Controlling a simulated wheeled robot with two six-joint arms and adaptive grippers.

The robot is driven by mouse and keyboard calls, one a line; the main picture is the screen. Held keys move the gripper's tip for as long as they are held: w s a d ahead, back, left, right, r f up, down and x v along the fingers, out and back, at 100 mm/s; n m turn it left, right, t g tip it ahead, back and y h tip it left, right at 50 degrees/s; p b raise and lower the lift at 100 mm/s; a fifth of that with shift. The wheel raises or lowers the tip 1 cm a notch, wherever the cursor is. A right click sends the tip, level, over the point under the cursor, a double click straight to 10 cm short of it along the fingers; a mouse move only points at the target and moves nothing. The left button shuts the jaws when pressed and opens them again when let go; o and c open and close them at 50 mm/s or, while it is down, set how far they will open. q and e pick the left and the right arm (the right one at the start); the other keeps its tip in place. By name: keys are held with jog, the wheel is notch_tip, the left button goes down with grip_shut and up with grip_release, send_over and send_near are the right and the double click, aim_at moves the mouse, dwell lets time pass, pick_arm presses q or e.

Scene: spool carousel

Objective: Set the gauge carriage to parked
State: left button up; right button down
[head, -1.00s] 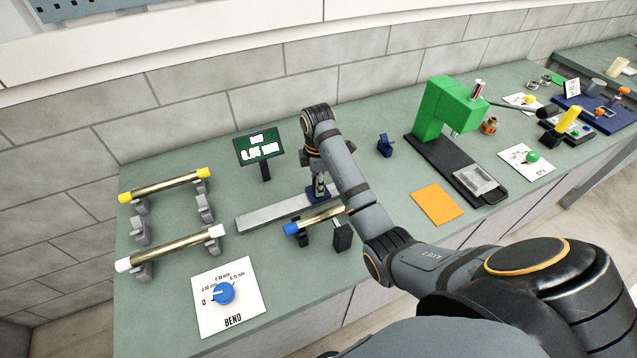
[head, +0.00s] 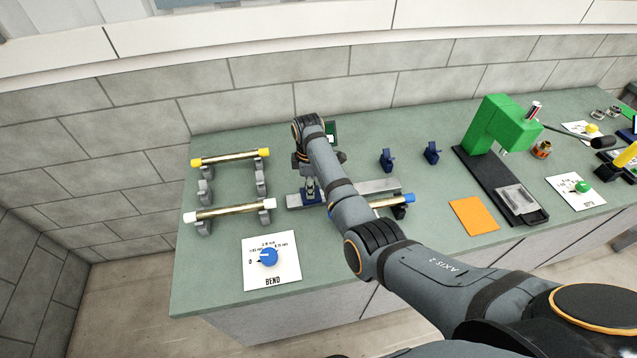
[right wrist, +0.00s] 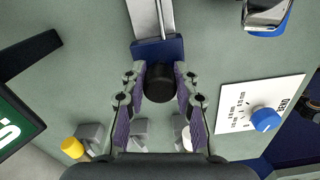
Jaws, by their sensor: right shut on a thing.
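The gauge carriage is a dark blue block (right wrist: 141,49) with a black knob (right wrist: 160,82). It sits at the left end of the grey rail (head: 372,187) in the head view. My right gripper (head: 310,196) is over the carriage. In the right wrist view, the gripper (right wrist: 160,90) has its fingers on both sides of the knob and is shut on it. The gauge display (head: 331,131) is mostly hidden behind my right arm; its edge shows in the right wrist view (right wrist: 15,123). My left gripper is not in view.
A blue-capped rod (head: 384,203) lies in front of the rail, partly behind my arm. Yellow-capped (head: 230,157) and white-capped (head: 229,210) rods rest on stands at left. The BEND card (head: 271,248) has a blue dial. A green press (head: 500,123) and orange pad (head: 474,215) are right.

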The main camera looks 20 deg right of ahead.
jog(key=shift+a, duration=0.3)
jog(key=c, duration=1)
grip_release()
jog(key=shift+d, duration=0.1)
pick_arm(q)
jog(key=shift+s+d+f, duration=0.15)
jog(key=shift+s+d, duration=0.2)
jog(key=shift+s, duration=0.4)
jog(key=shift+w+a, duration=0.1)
pick_arm(e)
notch_tip(320, 180, up, 12)
jog(key=shift+f, duration=0.1)
